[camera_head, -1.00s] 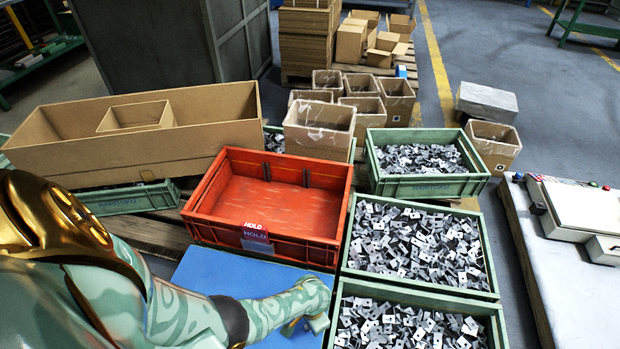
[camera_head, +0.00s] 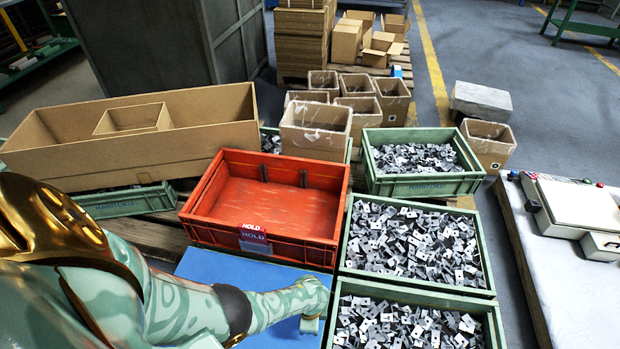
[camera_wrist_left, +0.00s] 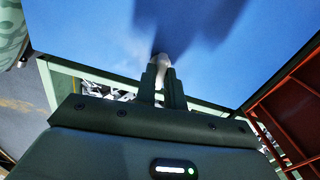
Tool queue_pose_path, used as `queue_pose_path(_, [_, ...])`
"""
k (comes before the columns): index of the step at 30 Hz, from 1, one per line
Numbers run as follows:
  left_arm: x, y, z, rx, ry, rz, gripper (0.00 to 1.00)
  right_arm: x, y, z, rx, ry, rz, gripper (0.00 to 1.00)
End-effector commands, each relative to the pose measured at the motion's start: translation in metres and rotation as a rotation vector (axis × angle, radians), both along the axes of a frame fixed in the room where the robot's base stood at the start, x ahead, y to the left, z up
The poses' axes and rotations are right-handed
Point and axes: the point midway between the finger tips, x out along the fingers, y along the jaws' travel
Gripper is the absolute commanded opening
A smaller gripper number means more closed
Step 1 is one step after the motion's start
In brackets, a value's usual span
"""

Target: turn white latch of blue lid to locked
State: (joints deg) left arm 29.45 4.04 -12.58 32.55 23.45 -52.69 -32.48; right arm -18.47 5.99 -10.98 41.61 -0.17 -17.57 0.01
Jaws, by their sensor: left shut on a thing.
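The blue lid (camera_head: 235,272) lies flat in front of the red crate, partly covered by my left arm. It also fills the top of the left wrist view (camera_wrist_left: 215,50). The white latch (camera_wrist_left: 161,60) shows in the left wrist view at the fingertips of my left gripper (camera_wrist_left: 160,70). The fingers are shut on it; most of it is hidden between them. Whether it is in the locked position cannot be told. In the head view the latch is not visible, and my arm ends over the lid's right part. My right gripper is not in view.
The red crate (camera_head: 188,222) with HOLD labels stands just behind the lid. Green crates of stamped metal parts (camera_head: 345,285) stand close on the right. A long cardboard box (camera_head: 215,140) is behind on the left. A pale workbench (camera_head: 575,300) is at far right.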

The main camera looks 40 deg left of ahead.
Motion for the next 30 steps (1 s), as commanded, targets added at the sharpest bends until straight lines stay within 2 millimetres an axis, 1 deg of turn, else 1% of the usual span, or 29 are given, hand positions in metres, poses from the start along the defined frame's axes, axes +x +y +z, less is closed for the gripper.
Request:
queue_pose_path(14, [0.000,0.001,0.000,0.002,0.000,-0.012,0.00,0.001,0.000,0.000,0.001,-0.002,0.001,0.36])
queue_pose_path(15, [0.000,0.001,0.000,0.002,0.000,-0.012,0.22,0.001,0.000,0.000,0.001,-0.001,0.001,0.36])
queue_pose_path(16, [0.000,0.001,0.000,0.002,0.000,-0.012,0.30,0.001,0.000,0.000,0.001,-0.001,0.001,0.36])
queue_pose_path(17, [0.000,0.001,0.000,0.002,0.000,-0.012,0.33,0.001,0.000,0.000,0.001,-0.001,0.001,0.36])
queue_pose_path(26, [0.000,0.000,0.003,0.001,-0.001,-0.011,0.33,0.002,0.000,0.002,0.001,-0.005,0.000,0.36])
queue_pose_path(28, [0.001,0.000,0.011,0.001,-0.004,-0.011,0.33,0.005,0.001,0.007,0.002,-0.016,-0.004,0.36])
queue_pose_path(30, [0.002,0.000,0.024,0.001,-0.007,-0.011,0.33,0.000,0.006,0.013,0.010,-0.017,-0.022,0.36])
